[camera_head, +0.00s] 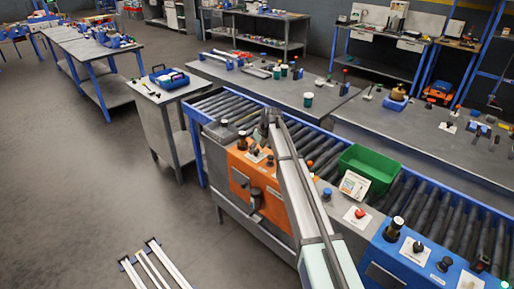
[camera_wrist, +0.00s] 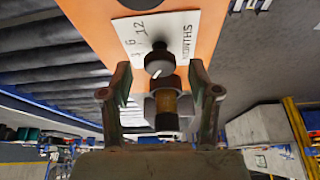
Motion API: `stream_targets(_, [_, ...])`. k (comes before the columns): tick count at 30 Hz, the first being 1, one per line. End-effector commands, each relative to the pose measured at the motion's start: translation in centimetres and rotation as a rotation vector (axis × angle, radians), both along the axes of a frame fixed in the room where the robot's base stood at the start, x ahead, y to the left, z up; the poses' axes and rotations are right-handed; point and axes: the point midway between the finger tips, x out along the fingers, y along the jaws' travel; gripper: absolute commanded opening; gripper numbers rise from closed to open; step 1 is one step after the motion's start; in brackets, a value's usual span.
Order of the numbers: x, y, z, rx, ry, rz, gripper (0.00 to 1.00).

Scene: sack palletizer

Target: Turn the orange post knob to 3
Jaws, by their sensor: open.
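The orange post (camera_head: 240,181) is a box-shaped cabinet at the conveyor's near side; its orange face (camera_wrist: 95,20) shows in the wrist view. A white card (camera_wrist: 170,30) on it reads 3, 6, 12 and MONTHS. A round black knob (camera_wrist: 158,58) stands at the card's edge, with a short white mark on it. My gripper (camera_wrist: 159,72) is open. Its two fingers stand left and right of the knob in the picture, with gaps and no visible contact. Which number the mark indicates I cannot tell. In the head view my arm hides part of the post.
A brass-coloured cylinder with dark ends (camera_wrist: 166,104) shows between my fingers, nearer the palm. A roller conveyor (camera_head: 325,155) runs behind the post, with a green bin (camera_head: 370,168) on it. A blue control box (camera_head: 405,262) stands right. Floor at left is mostly clear.

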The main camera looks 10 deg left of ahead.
Motion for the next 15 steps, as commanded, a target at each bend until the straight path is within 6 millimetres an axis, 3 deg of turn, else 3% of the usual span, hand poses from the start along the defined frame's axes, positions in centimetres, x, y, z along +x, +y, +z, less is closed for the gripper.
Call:
stream_targets(10, [0.1,0.13,-0.42,0.0,0.0,0.0,0.61])
stream_targets(11, [0.1,0.13,-0.42,0.0,0.0,0.0,0.58])
stream_targets(15, [0.1,0.12,-0.4,0.0,0.0,0.0,0.08])
